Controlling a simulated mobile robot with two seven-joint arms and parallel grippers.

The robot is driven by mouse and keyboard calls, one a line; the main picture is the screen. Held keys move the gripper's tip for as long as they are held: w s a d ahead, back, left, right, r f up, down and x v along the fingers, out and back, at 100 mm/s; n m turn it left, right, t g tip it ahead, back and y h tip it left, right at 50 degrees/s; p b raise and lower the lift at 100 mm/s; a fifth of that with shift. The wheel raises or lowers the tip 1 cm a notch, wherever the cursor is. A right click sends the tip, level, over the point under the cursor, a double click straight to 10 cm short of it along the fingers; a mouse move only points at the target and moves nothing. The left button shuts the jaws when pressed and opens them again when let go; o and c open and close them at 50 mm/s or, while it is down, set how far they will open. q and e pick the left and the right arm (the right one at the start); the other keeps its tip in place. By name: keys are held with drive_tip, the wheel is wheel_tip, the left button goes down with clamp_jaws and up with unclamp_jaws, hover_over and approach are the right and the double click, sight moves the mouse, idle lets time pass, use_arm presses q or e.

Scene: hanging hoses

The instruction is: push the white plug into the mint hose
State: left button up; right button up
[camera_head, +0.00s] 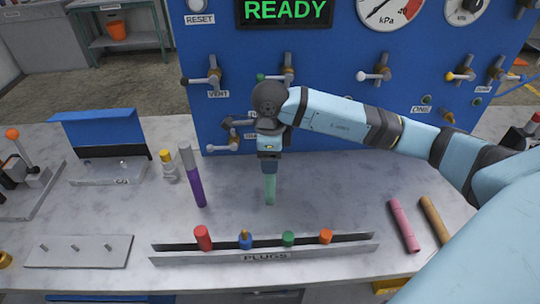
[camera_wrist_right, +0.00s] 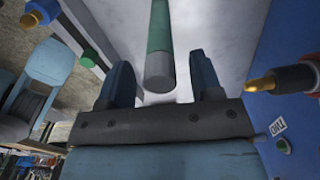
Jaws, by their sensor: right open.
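The mint hose (camera_head: 270,190) stands upright over the table in the head view, directly under my right gripper (camera_head: 268,160). In the right wrist view the green hose (camera_wrist_right: 160,30) has a pale grey end (camera_wrist_right: 160,75) between the two fingers of my right gripper (camera_wrist_right: 165,65). The fingers are open, with a gap on both sides of it. I cannot tell whether this pale end is the white plug or part of the hose. My gripper hides the hose's upper end in the head view. My left gripper is not in view.
A purple hose (camera_head: 195,185) with a pale grey top stands to the left. The PLUGS rack (camera_head: 265,257) in front holds red, blue, green and orange plugs. Pink (camera_head: 404,226) and tan (camera_head: 434,220) hoses lie at right. The blue valve panel (camera_head: 215,110) stands close behind my gripper.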

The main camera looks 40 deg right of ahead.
drive_tip(key=shift+r, duration=0.4)
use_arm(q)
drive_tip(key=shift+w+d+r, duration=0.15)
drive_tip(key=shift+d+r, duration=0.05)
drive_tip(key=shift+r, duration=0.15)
use_arm(e)
wheel_tip(320, 180, up, 13)
